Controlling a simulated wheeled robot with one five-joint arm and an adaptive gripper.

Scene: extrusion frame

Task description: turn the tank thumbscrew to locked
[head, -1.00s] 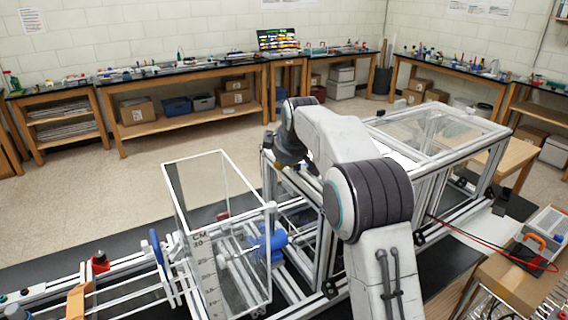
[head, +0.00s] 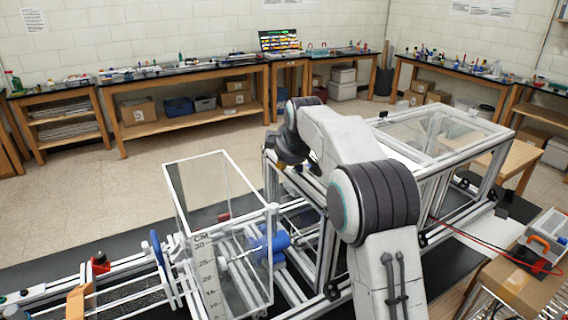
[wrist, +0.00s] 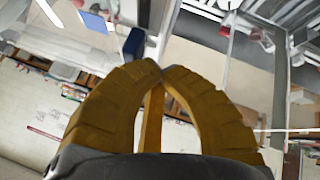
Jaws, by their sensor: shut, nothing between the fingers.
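The clear tank (head: 205,262) stands on the rail frame at the lower middle of the head view, with a "CM" scale on its near wall. I cannot pick out its thumbscrew for certain in either view, nor its setting. My gripper (wrist: 160,70) is shut and empty, its two ochre fingers meeting at the tips in the wrist view. In the head view my gripper hangs above the extrusion frame, up and right of the tank and apart from it. My arm partly hides the frame there.
A blue cylinder (head: 270,243) lies beside the tank's right side. The aluminium extrusion frame (head: 430,187) with clear panels fills the right. Open floor (head: 90,195) lies behind the rails.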

